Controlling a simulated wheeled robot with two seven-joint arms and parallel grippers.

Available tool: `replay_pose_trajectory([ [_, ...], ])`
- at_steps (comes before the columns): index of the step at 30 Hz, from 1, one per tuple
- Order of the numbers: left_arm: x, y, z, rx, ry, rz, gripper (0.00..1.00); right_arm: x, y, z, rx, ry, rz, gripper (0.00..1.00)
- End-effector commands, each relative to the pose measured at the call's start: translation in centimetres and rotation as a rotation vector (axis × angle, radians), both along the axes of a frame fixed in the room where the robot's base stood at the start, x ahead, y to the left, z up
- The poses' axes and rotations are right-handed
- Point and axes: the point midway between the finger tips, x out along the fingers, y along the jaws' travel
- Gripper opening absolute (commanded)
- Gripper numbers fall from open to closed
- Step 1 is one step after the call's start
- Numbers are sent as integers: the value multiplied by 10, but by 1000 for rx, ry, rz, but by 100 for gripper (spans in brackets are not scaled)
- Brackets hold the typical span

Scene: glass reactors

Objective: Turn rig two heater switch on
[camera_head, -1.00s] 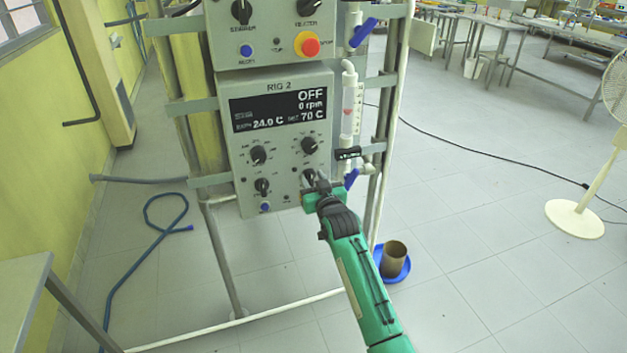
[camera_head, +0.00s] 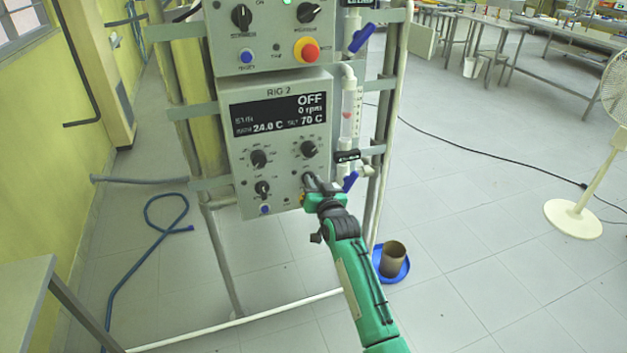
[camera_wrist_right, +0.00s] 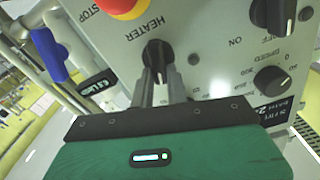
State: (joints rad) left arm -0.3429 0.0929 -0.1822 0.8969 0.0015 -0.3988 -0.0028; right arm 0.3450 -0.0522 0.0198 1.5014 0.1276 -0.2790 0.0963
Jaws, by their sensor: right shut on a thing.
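The rig two panel (camera_head: 277,138) is a grey box labelled RIG 2, and its display (camera_head: 278,113) reads OFF, 0 rpm, 24.0 C and 70 C. My right gripper (camera_head: 310,181) is at the panel's lower right dial. In the right wrist view, my right gripper (camera_wrist_right: 160,92) has its two fingers closed around the black heater switch (camera_wrist_right: 156,55), below the word HEATER. The fingers and hand hide part of the switch, and its exact angle is hard to read. My left gripper is not in view.
A red stop button (camera_wrist_right: 125,6) sits close to the heater switch. Other black dials (camera_head: 258,159) are on the same panel. A blue-handled valve (camera_head: 350,181) and glass tube stand just right. Another control box (camera_head: 275,40) is above. Open floor lies to the right.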

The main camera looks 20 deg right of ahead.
Motion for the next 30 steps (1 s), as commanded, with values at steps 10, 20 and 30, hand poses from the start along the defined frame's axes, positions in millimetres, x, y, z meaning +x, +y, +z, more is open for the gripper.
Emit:
replay_pose_trajectory([
  [10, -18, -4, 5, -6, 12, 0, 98, 0, -4, 0, 330, 12, -1, 0],
  [20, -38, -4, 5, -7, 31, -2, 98, 0, -7, -4, 598, 22, -1, 0],
  [30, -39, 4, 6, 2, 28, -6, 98, 0, -8, -6, 752, 27, 0, 0],
])
